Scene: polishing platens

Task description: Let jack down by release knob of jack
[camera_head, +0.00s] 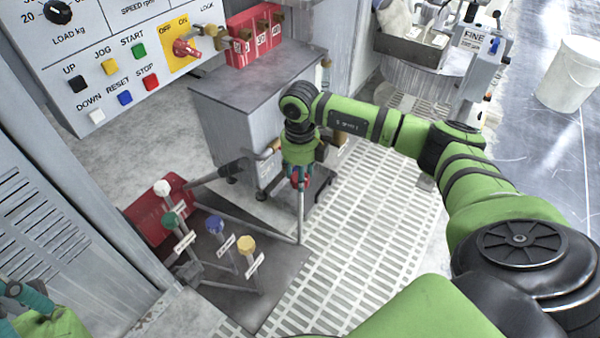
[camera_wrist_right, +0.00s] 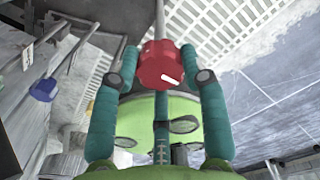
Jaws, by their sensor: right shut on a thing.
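My right gripper (camera_head: 300,176) is shut on a red knob (camera_wrist_right: 160,66) with a white pointer mark. The knob sits on a thin upright rod (camera_head: 300,218) rising from the dark floor plate. In the right wrist view the two teal fingertips (camera_wrist_right: 160,58) press on opposite sides of the knob. In the head view the hand mostly hides the knob. To the left, on the same plate, stands a red body (camera_head: 143,222) with linkage bars, seemingly the jack. My left gripper (camera_head: 28,298) shows only partly at the lower left edge; its fingertips are unclear.
Several labelled levers with white, green, blue and yellow (camera_head: 246,245) knobs stand left of the rod. A grey cabinet (camera_head: 255,110) is behind, and a control panel (camera_head: 120,60) is at the upper left. White slatted grating (camera_head: 370,220) covers the floor to the right.

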